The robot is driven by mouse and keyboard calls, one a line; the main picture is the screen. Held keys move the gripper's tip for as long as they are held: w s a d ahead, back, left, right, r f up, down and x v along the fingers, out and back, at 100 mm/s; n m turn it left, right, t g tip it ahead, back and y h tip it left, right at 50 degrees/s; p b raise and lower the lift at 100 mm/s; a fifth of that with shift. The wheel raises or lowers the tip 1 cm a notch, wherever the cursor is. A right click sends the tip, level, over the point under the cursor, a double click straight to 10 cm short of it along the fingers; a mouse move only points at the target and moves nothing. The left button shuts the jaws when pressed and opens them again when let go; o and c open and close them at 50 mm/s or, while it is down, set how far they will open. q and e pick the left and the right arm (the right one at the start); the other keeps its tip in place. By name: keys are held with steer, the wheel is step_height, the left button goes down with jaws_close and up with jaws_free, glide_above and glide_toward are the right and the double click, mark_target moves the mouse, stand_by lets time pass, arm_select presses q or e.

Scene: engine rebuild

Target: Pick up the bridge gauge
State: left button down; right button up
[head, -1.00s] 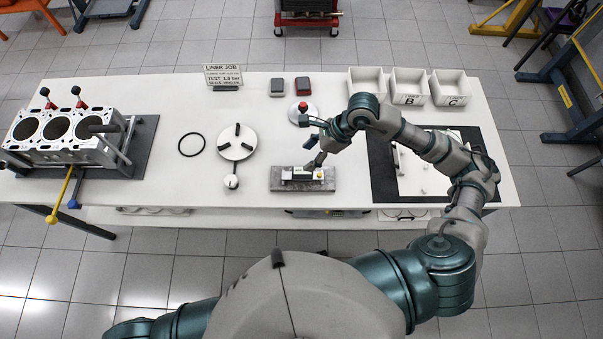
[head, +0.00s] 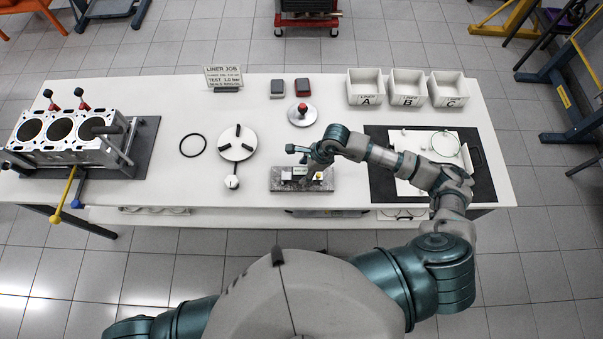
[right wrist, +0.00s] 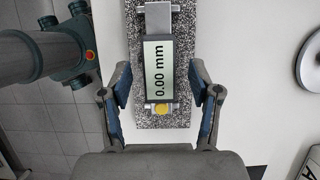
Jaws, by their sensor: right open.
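The bridge gauge (right wrist: 157,60) has a display reading 0.00 mm and a yellow button at its near end. It rests on a speckled granite block (right wrist: 180,110), which in the head view lies at the front middle of the table (head: 290,187). My right gripper (right wrist: 160,88) is open, with one finger on each side of the gauge and a gap on both sides. In the head view my right gripper (head: 308,165) is over the block and hides part of the gauge. My left gripper is not in view.
Left of the block are a round plate with dark pads (head: 237,143), a black ring (head: 192,145) and an engine block (head: 62,132). Behind it is a disc with a red knob (head: 302,114). Bins A, B and C (head: 407,88) stand at the back right, near a dark mat (head: 380,180).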

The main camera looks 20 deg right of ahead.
mark_target(305, 171)
steer(key=x, duration=0.3)
steer(key=shift+d+f, duration=0.2)
jaws_close()
steer(key=shift+a, duration=0.1)
steer(key=shift+r, duration=0.1)
